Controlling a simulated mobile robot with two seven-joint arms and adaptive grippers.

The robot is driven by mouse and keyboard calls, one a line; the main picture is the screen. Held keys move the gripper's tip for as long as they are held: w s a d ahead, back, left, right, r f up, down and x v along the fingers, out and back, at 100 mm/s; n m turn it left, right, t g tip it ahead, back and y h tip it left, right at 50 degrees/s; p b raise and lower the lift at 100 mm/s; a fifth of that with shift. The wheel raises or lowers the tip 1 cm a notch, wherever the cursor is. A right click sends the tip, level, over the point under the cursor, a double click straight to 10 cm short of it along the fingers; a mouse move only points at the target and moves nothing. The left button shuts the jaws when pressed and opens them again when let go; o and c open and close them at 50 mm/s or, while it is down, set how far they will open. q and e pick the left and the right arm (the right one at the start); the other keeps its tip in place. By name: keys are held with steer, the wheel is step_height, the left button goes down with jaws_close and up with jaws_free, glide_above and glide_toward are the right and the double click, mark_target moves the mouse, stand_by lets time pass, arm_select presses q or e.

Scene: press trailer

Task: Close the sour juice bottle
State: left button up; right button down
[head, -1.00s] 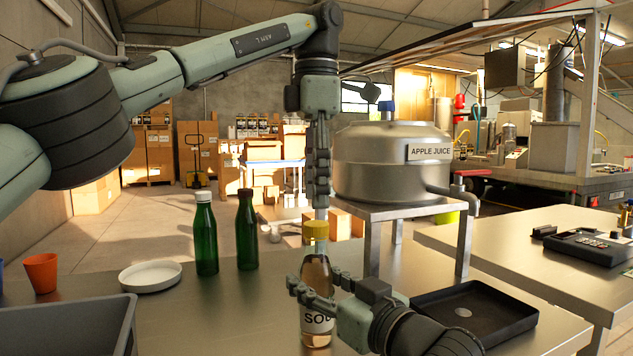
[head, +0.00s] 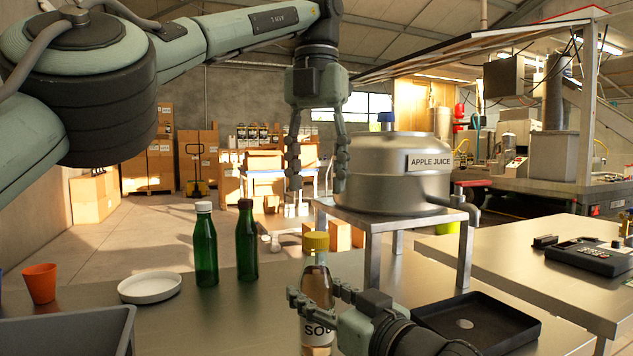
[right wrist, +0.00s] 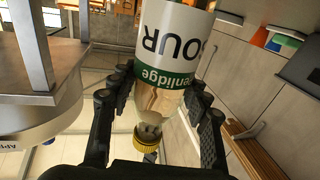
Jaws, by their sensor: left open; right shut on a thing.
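The sour juice bottle (head: 318,288) stands upright near the front of the metal table, its label partly hidden by my right gripper. A yellow cap (head: 315,241) sits on its mouth; I cannot tell how tight it is. My right gripper (head: 322,296) is shut around the bottle's body. In the right wrist view the bottle (right wrist: 170,75) appears upside down between the fingers, with the yellow cap (right wrist: 146,142) at the neck end. My left gripper (head: 317,188) hangs above the cap, fingers down and spread apart, empty and clear of the cap.
Two green bottles (head: 205,245) (head: 246,242) and a white dish (head: 150,287) stand left of the bottle. An orange cup (head: 40,283) and grey bin (head: 70,335) are farther left. A black tray (head: 510,330) lies right. The apple juice tank (head: 390,170) stands behind on a metal stand (head: 369,260).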

mark_target(316, 234)
arm_select(q)
steer(key=shift+f, duration=4)
jaws_close()
steer(key=shift+o, duration=0.7)
jaws_free()
steer(key=shift+r, duration=0.1)
steer(key=shift+r, duration=3.7)
